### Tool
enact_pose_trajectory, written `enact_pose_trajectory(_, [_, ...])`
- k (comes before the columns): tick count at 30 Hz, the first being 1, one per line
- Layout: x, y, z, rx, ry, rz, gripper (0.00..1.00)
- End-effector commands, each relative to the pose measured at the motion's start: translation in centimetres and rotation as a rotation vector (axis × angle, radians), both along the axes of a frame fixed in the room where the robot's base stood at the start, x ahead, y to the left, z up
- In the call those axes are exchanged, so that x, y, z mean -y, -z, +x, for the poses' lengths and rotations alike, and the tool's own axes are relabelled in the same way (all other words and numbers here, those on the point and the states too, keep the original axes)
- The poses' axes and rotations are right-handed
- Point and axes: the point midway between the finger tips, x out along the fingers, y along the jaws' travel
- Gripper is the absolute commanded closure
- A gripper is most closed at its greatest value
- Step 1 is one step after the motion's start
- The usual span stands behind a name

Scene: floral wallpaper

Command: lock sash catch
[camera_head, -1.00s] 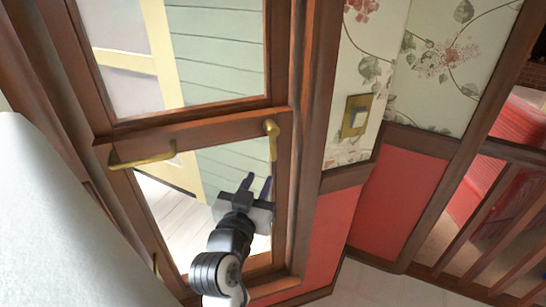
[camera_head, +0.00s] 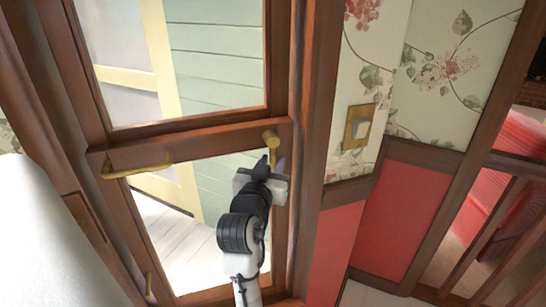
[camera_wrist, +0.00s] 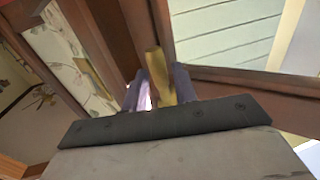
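The brass catch (camera_head: 271,138) sits at the right end of the horizontal rail of the brown wooden window. Its lower part is hidden behind my gripper (camera_head: 271,166) in the head view. In the wrist view, the catch lever (camera_wrist: 154,62) shows between the two dark fingers of my gripper (camera_wrist: 160,84). The fingers are apart, with a gap visible on the left of the lever. The lever looks close to the right finger; I cannot tell whether they touch.
A brass bar handle (camera_head: 137,168) is on the rail's left end. A brass switch plate (camera_head: 358,127) is on the flowered wall to the right. A wooden railing (camera_head: 475,235) stands at far right. Brown frame posts flank the glass closely.

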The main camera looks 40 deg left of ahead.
Motion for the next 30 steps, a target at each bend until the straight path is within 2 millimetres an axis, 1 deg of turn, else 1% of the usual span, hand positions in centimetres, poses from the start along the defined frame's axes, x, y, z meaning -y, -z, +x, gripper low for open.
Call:
enact_pose_trajectory(1, [-0.22,-0.11,0.55,-0.002,0.001,-0.001,0.72])
enact_pose_trajectory(5, [-0.60,-0.02,1.29,-0.001,-0.001,0.000,0.72])
enact_pose_trajectory(14, [-0.69,0.06,1.48,0.000,-0.001,0.001,0.72])
enact_pose_trajectory(21, [-0.68,0.06,1.45,0.000,-0.001,0.001,1.00])
enact_pose_trajectory(30, [-0.81,0.05,1.43,-0.003,-0.001,0.003,1.00])
